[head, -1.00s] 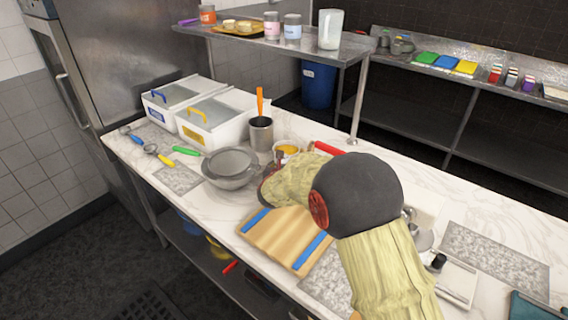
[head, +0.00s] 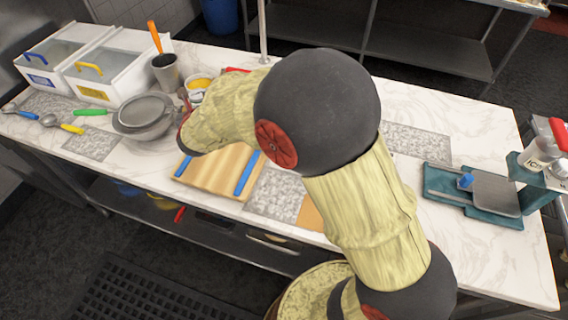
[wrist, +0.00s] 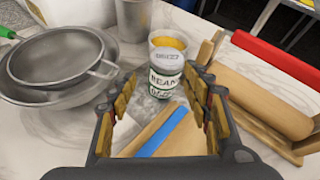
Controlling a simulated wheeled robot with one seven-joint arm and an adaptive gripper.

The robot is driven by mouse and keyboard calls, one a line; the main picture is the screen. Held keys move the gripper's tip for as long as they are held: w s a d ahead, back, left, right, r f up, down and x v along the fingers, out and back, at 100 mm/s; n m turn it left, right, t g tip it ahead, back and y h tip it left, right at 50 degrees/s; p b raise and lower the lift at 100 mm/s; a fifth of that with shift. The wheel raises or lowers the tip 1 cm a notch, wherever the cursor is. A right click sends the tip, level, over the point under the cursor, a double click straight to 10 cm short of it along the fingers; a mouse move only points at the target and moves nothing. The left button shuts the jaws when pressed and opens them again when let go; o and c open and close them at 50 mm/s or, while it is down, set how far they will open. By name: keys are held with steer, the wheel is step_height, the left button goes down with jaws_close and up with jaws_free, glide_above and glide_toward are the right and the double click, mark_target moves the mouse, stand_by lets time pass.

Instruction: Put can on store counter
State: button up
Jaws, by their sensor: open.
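The can (wrist: 166,76), labelled "BEAN" with a white and green label and yellow-orange contents, stands upright on the white marble counter (head: 440,105). In the head view the can (head: 200,84) is partly behind my gripper (head: 186,112). In the wrist view my gripper (wrist: 163,84) is open, its two padded fingers pointing toward the can, which shows in line with the gap between them. I cannot tell whether the fingertips reach around it. Nothing is held.
A strainer on a bowl (wrist: 58,62) is left of the can, with a metal container (wrist: 133,18) behind. A rolling pin (wrist: 262,98) is close on the right. A cutting board (head: 222,170) lies in front. Clear marble shows at right.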

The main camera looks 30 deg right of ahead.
steer(key=s+r+n+g+y, duration=0.1)
steer(key=s+r+n+y, duration=0.3)
steer(key=s+r+n, duration=0.65)
steer(key=s+d+n+g, duration=0.2)
steer(key=s+n, duration=0.6)
steer(key=s, duration=0.1)
steer(key=s+d+n+g, duration=0.1)
steer(key=s+d+n, duration=0.2)
steer(key=s+n, duration=0.6)
steer(key=shift+d+r+g, duration=0.25)
steer(key=shift+d+g, duration=0.1)
steer(key=shift+g, duration=0.05)
steer(key=shift+o, duration=0.4)
steer(key=s+d+f+n+g+h, duration=0.1)
steer(key=s+d+n, duration=0.2)
steer(key=s, duration=0.3)
steer(key=s+d+f+n+g+h, duration=0.1)
steer(key=s+d+n, duration=0.2)
steer(key=s, duration=0.4)
steer(key=shift+f+n, duration=0.2)
steer(key=shift+n, duration=0.65)
steer(key=shift+o, duration=1.2)
steer(key=shift+s+d+f+g, duration=0.1)
steer(key=shift+s+d+g, duration=0.15)
steer(key=shift+s+g, duration=0.1)
steer(key=shift+o, duration=0.6)
